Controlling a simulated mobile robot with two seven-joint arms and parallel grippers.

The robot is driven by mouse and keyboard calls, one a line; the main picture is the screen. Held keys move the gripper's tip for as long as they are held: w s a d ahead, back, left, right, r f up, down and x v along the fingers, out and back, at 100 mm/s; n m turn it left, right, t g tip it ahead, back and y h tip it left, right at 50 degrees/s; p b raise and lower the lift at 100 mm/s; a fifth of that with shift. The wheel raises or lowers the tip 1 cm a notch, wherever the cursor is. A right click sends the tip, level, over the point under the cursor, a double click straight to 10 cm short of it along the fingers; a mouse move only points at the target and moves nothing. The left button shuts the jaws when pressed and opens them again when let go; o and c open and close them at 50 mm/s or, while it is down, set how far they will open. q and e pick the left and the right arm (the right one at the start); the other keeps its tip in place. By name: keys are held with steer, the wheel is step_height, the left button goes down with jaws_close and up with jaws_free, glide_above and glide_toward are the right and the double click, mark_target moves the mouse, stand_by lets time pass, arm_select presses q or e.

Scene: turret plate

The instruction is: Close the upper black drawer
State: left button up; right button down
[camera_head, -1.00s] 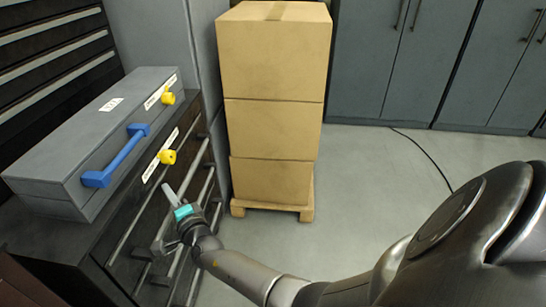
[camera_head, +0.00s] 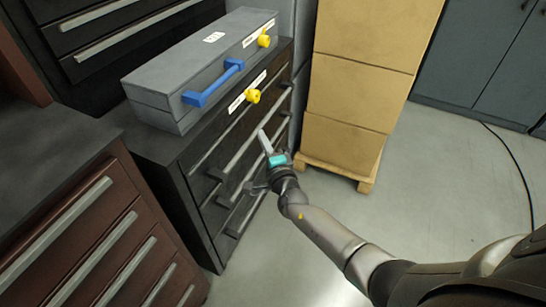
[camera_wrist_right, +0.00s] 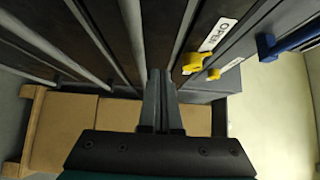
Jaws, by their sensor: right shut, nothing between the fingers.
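A black drawer cabinet (camera_head: 208,238) stands left of centre in the head view, with several drawers that have long silver bar handles. The upper drawer's handle (camera_head: 218,140) runs along the front, just below the cabinet top; whether that drawer stands out a little I cannot tell. My right gripper (camera_head: 264,140) is shut and empty, in front of the upper drawer fronts. In the right wrist view its fingers (camera_wrist_right: 162,95) are together and point along the cabinet front beside the silver handles (camera_wrist_right: 135,35); contact is unclear. My left gripper is not in view.
A grey toolbox (camera_head: 160,97) with a blue handle (camera_head: 213,84) sits on the cabinet. Yellow knobs (camera_head: 253,96) with labels are nearby. Stacked cardboard boxes (camera_head: 345,92) stand on a pallet behind. A brown drawer cabinet (camera_head: 75,205) is at left.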

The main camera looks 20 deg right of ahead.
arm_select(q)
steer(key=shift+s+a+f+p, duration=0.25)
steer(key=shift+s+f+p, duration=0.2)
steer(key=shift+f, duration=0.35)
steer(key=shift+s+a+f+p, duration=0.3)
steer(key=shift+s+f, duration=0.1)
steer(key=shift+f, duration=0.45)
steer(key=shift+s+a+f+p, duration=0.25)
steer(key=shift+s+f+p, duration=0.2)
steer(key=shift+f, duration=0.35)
arm_select(e)
steer(key=s, duration=0.7)
steer(key=shift+a, duration=0.25)
steer(key=shift+s, duration=0.1)
